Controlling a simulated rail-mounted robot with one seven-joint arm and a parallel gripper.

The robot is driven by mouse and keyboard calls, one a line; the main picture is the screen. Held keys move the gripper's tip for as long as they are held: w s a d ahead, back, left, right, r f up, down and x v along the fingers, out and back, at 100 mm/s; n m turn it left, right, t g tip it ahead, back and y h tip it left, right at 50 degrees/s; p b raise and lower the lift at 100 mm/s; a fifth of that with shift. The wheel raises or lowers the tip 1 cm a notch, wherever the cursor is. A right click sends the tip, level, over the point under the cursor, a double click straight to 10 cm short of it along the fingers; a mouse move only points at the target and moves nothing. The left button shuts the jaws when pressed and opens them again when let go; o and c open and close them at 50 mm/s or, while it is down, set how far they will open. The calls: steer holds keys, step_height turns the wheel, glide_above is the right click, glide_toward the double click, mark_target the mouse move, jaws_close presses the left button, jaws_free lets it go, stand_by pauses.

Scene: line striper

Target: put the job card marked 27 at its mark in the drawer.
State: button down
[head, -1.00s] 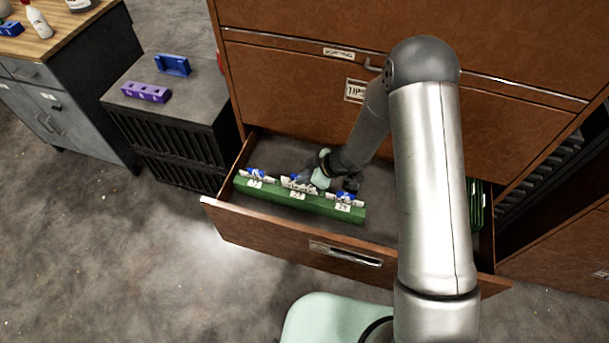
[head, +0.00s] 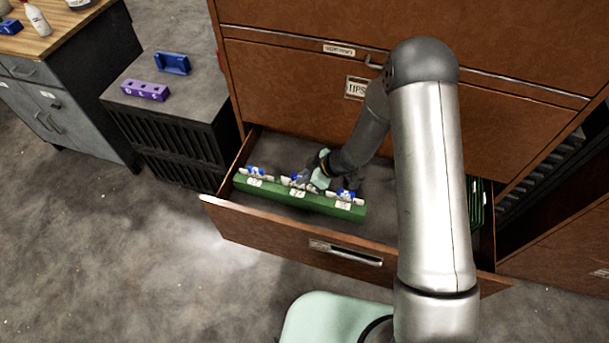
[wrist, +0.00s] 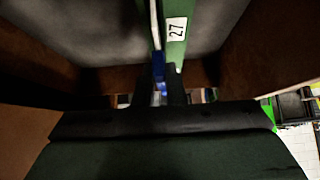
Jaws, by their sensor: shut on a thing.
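The open drawer (head: 222,213) holds a long green rack (head: 275,201) with several white number labels along its front. In the wrist view a label marked 27 (wrist: 176,29) is on the green rack (wrist: 175,52). My gripper (head: 303,182) is low in the drawer at the rack's middle label. It is shut on a card with a blue part (wrist: 158,72), close beside the 27 label in the wrist view. The number on the held card cannot be read. Its lower edge is hidden, so I cannot tell whether it is fully seated.
Other blue-and-white cards stand in the rack at the left (head: 257,172) and right (head: 346,196). Green folders (head: 476,205) are at the drawer's right end. A dark cabinet (head: 172,125) with a purple block (head: 145,91) stands left of the drawer.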

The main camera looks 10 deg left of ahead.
steer(key=shift+f+b, duration=0.35)
steer(key=shift+f, duration=0.55)
steer(key=c, duration=1.1)
jaws_free()
steer(key=shift+p+v, duration=1.2)
steer(key=shift+v, duration=0.2)
steer(key=p+v, duration=0.3)
steer(key=v, duration=0.1)
